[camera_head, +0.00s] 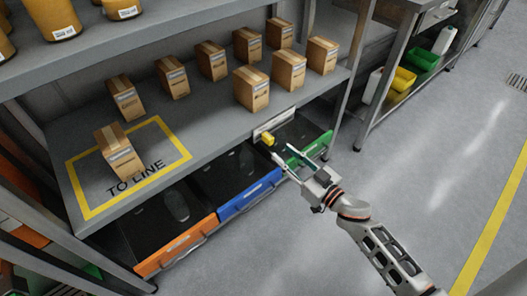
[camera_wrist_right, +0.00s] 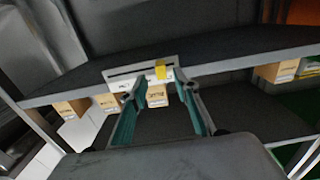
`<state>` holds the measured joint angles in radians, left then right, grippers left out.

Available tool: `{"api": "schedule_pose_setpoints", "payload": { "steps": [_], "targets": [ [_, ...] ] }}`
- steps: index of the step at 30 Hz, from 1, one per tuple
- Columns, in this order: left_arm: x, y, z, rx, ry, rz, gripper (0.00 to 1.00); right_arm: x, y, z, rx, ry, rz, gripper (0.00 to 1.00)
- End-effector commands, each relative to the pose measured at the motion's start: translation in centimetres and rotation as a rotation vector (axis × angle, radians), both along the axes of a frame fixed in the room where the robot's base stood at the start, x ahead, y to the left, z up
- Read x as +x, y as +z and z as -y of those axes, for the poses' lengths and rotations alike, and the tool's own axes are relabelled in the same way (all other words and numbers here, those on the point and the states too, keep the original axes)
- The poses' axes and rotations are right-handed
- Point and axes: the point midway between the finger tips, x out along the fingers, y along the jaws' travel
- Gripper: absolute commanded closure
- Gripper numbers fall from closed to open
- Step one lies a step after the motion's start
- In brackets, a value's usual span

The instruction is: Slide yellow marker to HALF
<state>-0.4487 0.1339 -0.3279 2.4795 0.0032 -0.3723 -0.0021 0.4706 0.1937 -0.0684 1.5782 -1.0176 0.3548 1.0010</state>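The yellow marker (camera_head: 267,139) is a small block on a white slotted plate (camera_head: 273,124) on the shelf's front edge. In the right wrist view the marker (camera_wrist_right: 160,70) sits right of the middle of the plate (camera_wrist_right: 120,76); the plate's lettering is too small to read. My right gripper (camera_head: 281,152) is open in front of the plate. In the wrist view its teal-padded fingers (camera_wrist_right: 158,86) stand apart, with the marker appearing between and just beyond the tips. I see no contact with it. My left gripper is not in view.
Cardboard boxes (camera_head: 251,88) stand on the shelf above, one inside a yellow "TO LINE" outline (camera_head: 84,209). Orange (camera_head: 175,250), blue (camera_head: 250,197) and green (camera_head: 310,148) bins sit below the shelf edge, close to my gripper. Open floor (camera_head: 400,170) lies to the right.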

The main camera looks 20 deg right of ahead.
Motion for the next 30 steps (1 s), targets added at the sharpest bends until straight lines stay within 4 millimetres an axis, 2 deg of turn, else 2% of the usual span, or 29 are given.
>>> {"api": "schedule_pose_setpoints", "payload": {
  "steps": [1,5,18,23,30],
  "targets": [
    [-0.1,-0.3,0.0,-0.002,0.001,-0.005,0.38,0.1,-0.5,0.0,0.002,0.003,-0.004,0.69],
    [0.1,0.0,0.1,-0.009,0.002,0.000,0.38,1.1,-0.2,-0.3,0.003,0.006,0.002,0.69],
    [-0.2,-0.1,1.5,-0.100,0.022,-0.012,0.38,6.5,-0.4,-2.4,0.003,0.005,-0.002,0.69],
    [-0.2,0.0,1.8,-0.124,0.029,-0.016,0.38,7.4,-0.2,-2.7,0.002,0.005,0.000,0.69],
    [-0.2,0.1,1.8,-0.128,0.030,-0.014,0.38,7.6,0.0,-2.7,0.003,0.005,0.002,0.69]
  ]
}}
